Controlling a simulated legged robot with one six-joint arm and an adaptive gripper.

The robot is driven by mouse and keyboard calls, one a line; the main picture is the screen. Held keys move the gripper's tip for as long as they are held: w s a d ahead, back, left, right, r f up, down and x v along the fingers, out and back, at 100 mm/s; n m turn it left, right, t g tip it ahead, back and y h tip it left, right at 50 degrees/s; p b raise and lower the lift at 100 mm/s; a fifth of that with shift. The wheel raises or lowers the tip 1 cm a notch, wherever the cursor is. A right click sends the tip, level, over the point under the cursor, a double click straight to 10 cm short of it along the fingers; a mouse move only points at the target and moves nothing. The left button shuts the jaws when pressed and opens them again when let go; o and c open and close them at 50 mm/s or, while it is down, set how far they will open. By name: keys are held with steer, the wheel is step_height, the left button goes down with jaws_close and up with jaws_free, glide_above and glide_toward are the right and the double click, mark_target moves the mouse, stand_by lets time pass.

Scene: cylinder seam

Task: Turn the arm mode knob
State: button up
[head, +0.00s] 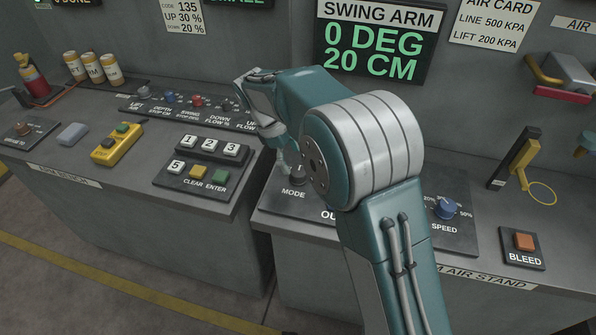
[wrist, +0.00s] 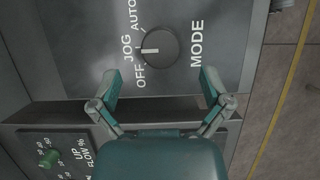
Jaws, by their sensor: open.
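The arm mode knob (wrist: 160,46) is a round dark knob on a grey panel, with MODE lettering beside it. Its white pointer line points left in the wrist view, toward JOG, with AUTO and OFF on either side. In the head view the knob (head: 297,177) shows just above the MODE label, partly covered by my arm. My gripper (wrist: 160,80) is open and empty, its two fingers spread apart, with the knob ahead of the gap between them. The fingers look clear of the knob; the exact distance to it is unclear.
A row of flow knobs (head: 196,101) and a keypad (head: 209,150) sit on the bench to the left. A green knob (wrist: 48,157) shows at lower left in the wrist view. A blue speed knob (head: 445,207) and a bleed button (head: 523,242) are on the right.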

mark_target(297, 171)
steer(key=shift+x, duration=2.4)
steer(key=c, duration=1.2)
